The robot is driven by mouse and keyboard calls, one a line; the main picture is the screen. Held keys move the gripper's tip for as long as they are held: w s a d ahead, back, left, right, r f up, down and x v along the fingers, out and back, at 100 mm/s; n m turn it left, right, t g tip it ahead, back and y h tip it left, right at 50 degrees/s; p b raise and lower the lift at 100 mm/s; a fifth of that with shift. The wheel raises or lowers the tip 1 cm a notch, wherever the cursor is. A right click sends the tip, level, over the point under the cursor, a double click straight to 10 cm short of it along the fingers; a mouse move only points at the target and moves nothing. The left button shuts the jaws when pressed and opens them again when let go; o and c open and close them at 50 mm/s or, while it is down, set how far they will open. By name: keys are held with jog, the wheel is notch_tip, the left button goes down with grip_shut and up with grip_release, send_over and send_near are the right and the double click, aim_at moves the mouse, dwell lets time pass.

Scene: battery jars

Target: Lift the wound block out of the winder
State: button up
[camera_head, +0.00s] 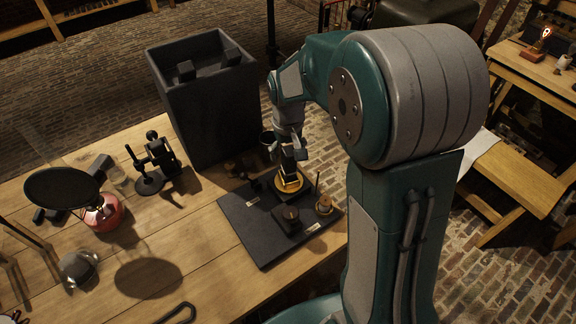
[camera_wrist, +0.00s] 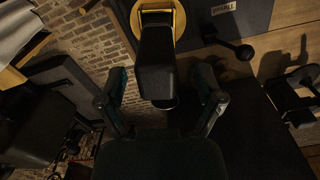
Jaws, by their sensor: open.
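The winder shows as a round brass disc (camera_head: 292,187) on a dark board in the head view; the disc is at the top of the wrist view (camera_wrist: 180,22). The wound block, a dark upright block (camera_wrist: 157,65), stands over the disc in the wrist view. In the head view the block (camera_head: 288,166) is partly hidden by my gripper (camera_head: 291,143). My gripper points down at it from above. In the wrist view my gripper (camera_wrist: 163,82) is open, with one finger on each side of the block and visible gaps between. Whether either finger touches it is not clear.
The dark board (camera_head: 240,220) also bears a small dark block (camera_head: 290,218) and a small brass-coloured part (camera_head: 324,205). A tall dark box (camera_head: 205,115) stands behind. The front tabletop is mostly clear.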

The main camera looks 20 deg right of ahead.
jog(key=shift+f, duration=0.75)
jog(key=shift+d, duration=0.15)
jog(key=shift+d, duration=0.1)
jog(key=c, duration=0.9)
grip_shut()
